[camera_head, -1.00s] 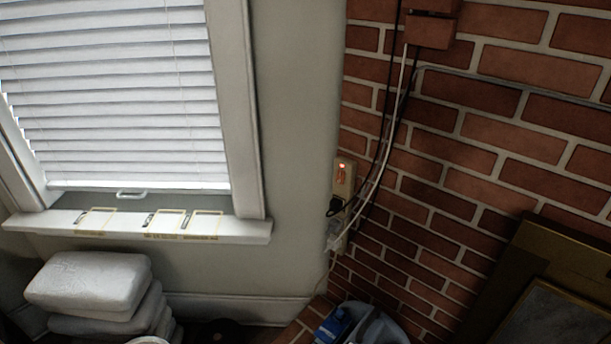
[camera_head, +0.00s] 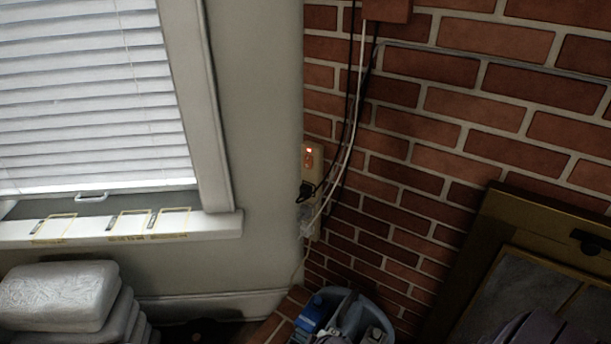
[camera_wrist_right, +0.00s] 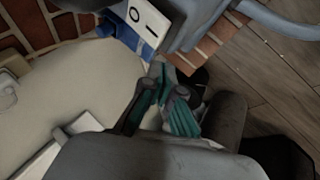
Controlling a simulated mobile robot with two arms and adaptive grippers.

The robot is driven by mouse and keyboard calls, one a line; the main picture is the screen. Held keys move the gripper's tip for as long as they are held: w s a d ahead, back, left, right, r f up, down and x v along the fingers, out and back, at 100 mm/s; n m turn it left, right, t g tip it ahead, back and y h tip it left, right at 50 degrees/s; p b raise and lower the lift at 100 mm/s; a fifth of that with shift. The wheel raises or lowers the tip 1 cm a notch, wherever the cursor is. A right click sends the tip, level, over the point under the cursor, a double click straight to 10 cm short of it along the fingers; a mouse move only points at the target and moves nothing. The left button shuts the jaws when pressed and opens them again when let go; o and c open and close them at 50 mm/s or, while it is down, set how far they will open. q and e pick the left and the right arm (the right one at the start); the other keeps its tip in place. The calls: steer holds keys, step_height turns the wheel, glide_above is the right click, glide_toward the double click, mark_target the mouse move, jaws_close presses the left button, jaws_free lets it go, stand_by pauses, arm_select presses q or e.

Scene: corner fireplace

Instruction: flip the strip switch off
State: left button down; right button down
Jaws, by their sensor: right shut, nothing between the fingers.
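The power strip (camera_head: 313,180) is mounted upright at the corner where the plain wall meets the brick wall. Its switch (camera_head: 309,151) near the top glows red. A black plug and a pale plug sit in the strip below the switch, with cords running up the bricks. In the right wrist view my right gripper (camera_wrist_right: 167,108) is shut and empty, with teal finger pads. It is apart from the strip. The strip cannot be made out clearly in that view. My left gripper is not in view.
A grey-blue bucket (camera_head: 352,306) holding a blue container (camera_head: 313,314) stands below the strip. A framed fireplace panel (camera_head: 510,235) is at the right. A windowsill (camera_head: 205,225) juts out at the left, above stacked pale bags (camera_head: 60,295).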

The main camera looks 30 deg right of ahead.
mark_target(308, 162)
steer(key=w+d+r+n+t+h, duration=0.1)
steer(key=w+d+r+t, duration=0.1)
steer(key=w+r, duration=0.55)
steer(key=w+d+r+n+t+h, duration=0.15)
steer(key=w+r, duration=0.25)
steer(key=r, duration=0.6)
steer(key=w+d+r+n+t+h, duration=0.1)
steer(key=r+t, duration=0.1)
steer(key=r, duration=0.8)
steer(key=w+d+r+n+t+b, duration=0.1)
steer(key=w+d+r+n+t, duration=0.1)
steer(key=r, duration=0.9)
steer(key=shift+w+t+h+b, duration=0.25)
steer(key=shift+t+h+b, duration=0.1)
steer(key=shift+t, duration=0.2)
steer(key=shift+s+d+x, duration=0.2)
steer(key=shift+d+x, duration=0.25)
steer(key=shift+x, duration=1.65)
steer(key=shift+s+d+x, duration=0.15)
steer(key=shift+d+x, duration=0.25)
steer(key=shift+x, duration=1.75)
steer(key=shift+s+d+x, duration=0.2)
steer(key=shift+d+x, duration=0.25)
steer(key=shift+x, duration=1.65)
steer(key=shift+f, duration=0.25)
